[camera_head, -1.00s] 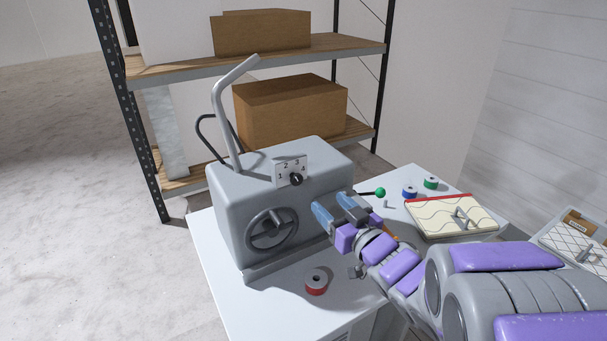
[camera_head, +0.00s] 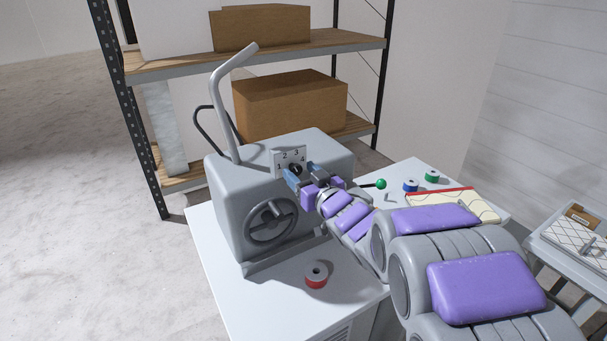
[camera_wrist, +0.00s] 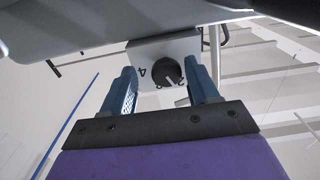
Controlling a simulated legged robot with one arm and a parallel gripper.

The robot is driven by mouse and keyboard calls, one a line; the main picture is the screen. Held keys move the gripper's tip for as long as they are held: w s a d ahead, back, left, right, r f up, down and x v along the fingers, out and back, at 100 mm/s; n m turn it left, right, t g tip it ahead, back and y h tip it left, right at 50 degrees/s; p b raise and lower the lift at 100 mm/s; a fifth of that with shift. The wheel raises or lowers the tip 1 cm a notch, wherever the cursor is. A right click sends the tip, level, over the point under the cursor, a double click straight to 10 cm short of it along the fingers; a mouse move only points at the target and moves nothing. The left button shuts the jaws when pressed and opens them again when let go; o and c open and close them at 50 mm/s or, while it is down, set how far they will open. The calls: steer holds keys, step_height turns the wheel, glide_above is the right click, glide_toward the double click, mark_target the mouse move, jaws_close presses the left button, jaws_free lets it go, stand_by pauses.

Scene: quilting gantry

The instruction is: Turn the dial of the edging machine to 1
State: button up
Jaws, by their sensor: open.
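The grey edging machine (camera_head: 232,190) stands on a white table. A white plate (camera_head: 280,158) with the numbers 1 to 4 is on its upper front, and the black dial (camera_head: 295,169) sits in front of it. My gripper (camera_head: 303,174) is at the dial, with its blue fingers on either side of it in the head view. In the wrist view my gripper (camera_wrist: 165,88) is open, and the black dial (camera_wrist: 167,73) shows between and just beyond the fingertips. Its pale pointer mark shows, but which number it points at is hard to tell. I cannot tell whether the fingers touch the dial.
A handwheel (camera_head: 270,220) is on the machine's front and a bent grey lever (camera_head: 224,100) rises behind. A red spool (camera_head: 316,275) lies on the table (camera_head: 245,300). A green-knobbed lever (camera_head: 381,184) and blue spool (camera_head: 410,186) are to the right.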

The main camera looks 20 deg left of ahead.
steer(key=shift+a+f, duration=0.2)
steer(key=shift+a, duration=0.75)
steer(key=shift+c, duration=1)
steer(key=shift+s+a, duration=0.1)
steer(key=shift+c, duration=0.8)
steer(key=shift+w+d, duration=0.2)
steer(key=shift+d, duration=0.3)
steer(key=shift+c, duration=1.4)
steer(key=shift+s+d+r, duration=0.1)
steer(key=shift+s+r, duration=0.05)
steer(key=c, duration=0.4)
steer(key=shift+n, duration=0.4)
steer(key=n, duration=0.4)
steer(key=shift+r+n+b, duration=0.1)
steer(key=shift+n+b, duration=0.2)
steer(key=shift+b, duration=0.1)
steer(key=shift+r+n+b, duration=0.1)
steer(key=shift+n+b, duration=0.65)
steer(key=shift+n, duration=1.55)
